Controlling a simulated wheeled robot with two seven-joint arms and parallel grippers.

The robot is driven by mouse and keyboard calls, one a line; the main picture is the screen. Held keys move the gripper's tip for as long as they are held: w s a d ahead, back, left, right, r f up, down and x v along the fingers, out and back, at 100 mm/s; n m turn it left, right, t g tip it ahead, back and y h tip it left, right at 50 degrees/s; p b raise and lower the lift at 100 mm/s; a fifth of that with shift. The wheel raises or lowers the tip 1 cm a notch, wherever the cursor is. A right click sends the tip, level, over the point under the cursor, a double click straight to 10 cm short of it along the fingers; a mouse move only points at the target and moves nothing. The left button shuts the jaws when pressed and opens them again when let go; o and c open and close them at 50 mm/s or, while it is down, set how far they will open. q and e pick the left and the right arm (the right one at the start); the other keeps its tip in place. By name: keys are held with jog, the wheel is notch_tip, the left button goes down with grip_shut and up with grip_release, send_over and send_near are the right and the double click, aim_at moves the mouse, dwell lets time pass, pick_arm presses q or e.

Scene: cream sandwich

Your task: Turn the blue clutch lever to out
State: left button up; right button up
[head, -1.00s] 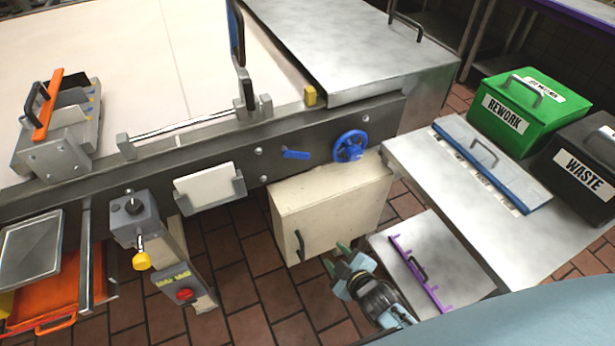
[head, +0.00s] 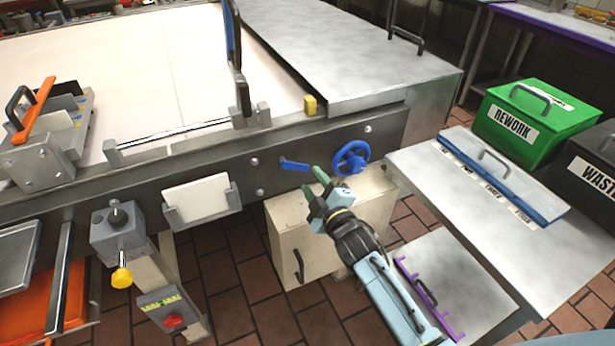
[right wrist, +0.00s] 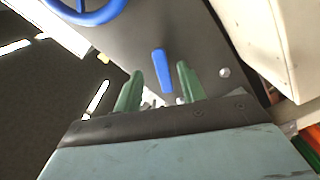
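The blue clutch lever (head: 295,166) is a short flat bar on the dark front panel of the machine, lying nearly level in the head view. It also shows in the right wrist view (right wrist: 161,69), beyond and between my fingertips. My right gripper (head: 313,182) is just below and right of the lever in the head view. Its two green fingers (right wrist: 155,88) are apart with nothing between them that I can see held. Whether a finger touches the lever cannot be told. My left gripper is not in view.
A blue handwheel (head: 350,158) sits on the panel just right of the lever. A cream cabinet (head: 300,235) stands below. A white card holder (head: 202,202) is left on the panel.

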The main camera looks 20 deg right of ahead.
aim_at(304, 169)
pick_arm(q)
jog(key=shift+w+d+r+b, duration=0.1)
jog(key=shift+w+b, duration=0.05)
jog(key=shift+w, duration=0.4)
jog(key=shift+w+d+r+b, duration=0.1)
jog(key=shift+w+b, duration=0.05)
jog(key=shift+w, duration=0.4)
pick_arm(e)
jog(key=shift+w+a, duration=0.15)
jog(key=shift+w, duration=1.8)
jog(key=shift+c, duration=0.4)
grip_shut()
